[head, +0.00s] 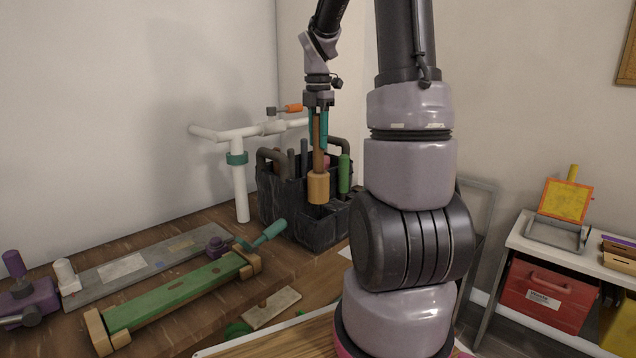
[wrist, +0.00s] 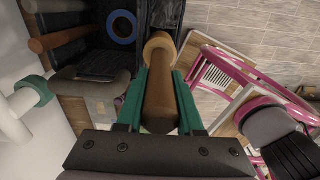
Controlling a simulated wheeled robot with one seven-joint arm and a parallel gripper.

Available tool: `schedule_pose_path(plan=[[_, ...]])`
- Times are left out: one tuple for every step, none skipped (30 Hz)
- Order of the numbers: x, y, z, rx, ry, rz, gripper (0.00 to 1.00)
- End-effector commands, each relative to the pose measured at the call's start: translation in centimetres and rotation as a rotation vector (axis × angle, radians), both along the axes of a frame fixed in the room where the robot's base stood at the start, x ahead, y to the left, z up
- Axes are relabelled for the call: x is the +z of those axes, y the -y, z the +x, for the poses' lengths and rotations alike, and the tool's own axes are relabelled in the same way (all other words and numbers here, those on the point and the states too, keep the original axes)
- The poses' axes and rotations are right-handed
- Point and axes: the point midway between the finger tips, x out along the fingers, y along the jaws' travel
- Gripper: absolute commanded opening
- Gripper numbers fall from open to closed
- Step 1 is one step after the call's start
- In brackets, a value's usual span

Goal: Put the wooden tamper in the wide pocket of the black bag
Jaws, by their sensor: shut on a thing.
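My gripper (head: 318,125) is shut on the wooden tamper (head: 318,185), which hangs upright with its wide head down. In the head view the tamper is in front of the upper part of the black bag (head: 318,232). In the wrist view the tamper (wrist: 159,95) lies between my teal fingers (wrist: 158,92), with its head beside the bag's dark opening (wrist: 98,65). The bag stands on the wooden bench and holds several upright tools, including a green-handled one (head: 344,172). I cannot tell which pocket is the wide one; the tamper hides part of the bag.
A white pipe stand (head: 240,185) with an orange-handled valve rises behind and left of the bag. A green clamp-like tool (head: 170,292) and a grey board (head: 145,262) lie on the bench (head: 205,328). A white shelf (head: 520,240) with a red toolbox (head: 546,293) stands at right.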

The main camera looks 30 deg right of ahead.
Motion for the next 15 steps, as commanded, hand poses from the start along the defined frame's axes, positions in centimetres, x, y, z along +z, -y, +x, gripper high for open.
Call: schedule_pose_path(plan=[[-1.4,0.0,-0.1,0.001,-0.006,0.001,0.00],[-2.2,-0.1,-0.1,0.000,-0.005,0.002,0.00],[-3.3,0.0,-0.1,0.001,-0.005,0.002,0.00],[-4.0,0.0,-0.1,0.002,-0.005,0.002,0.00],[-4.7,-0.1,-0.1,0.001,-0.005,0.002,0.00],[-5.6,-0.1,0.0,0.000,-0.004,0.002,0.00],[-6.2,0.0,0.0,0.001,-0.004,0.002,0.00],[-6.7,-0.1,0.0,0.001,-0.003,0.001,0.00],[-7.2,-0.1,-0.1,0.000,-0.003,0.001,0.00],[-7.6,0.0,0.0,0.000,-0.001,0.001,0.00],[-7.9,0.0,0.0,0.000,-0.001,0.001,0.00],[-8.1,0.0,0.0,0.000,-0.001,0.001,0.00],[-8.3,0.0,0.0,0.000,0.000,0.000,0.00],[-8.4,0.0,0.0,0.001,0.000,0.000,0.00],[-8.8,0.0,0.0,0.001,0.000,0.000,0.00]])
